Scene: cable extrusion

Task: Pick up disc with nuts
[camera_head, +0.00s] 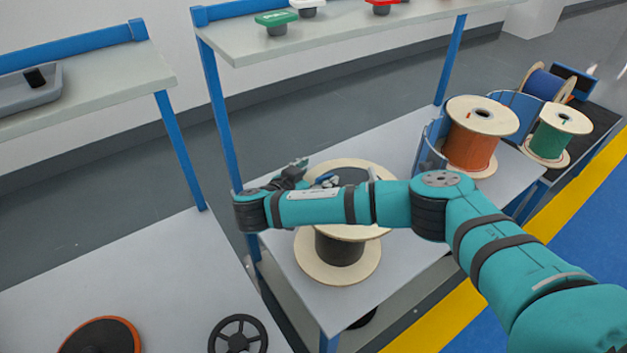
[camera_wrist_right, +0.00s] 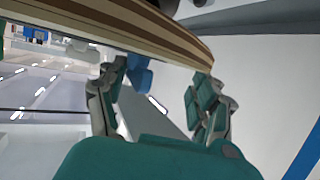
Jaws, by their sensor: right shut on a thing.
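A black disc with an orange rim (camera_head: 100,338) lies on the grey table at the bottom left. A black spoked wheel (camera_head: 238,335) lies to its right. I cannot make out nuts on either. My right gripper (camera_head: 325,181) is at the upper flange of a wooden spool (camera_head: 340,272) with dark cable, partly hidden behind my own arm. In the right wrist view the fingers (camera_wrist_right: 162,80) stand apart, with the spool's wooden rim (camera_wrist_right: 130,25) close across their tips. The gripper is shut on the spool, though the contact is partly hidden. My left gripper is out of view.
Orange (camera_head: 472,148), green (camera_head: 558,133) and blue (camera_head: 546,84) cable spools stand at the right. A shelf (camera_head: 340,38) on blue posts holds small coloured parts above the table. A grey tray (camera_head: 30,88) sits on the left shelf. The table between wheel and left post is clear.

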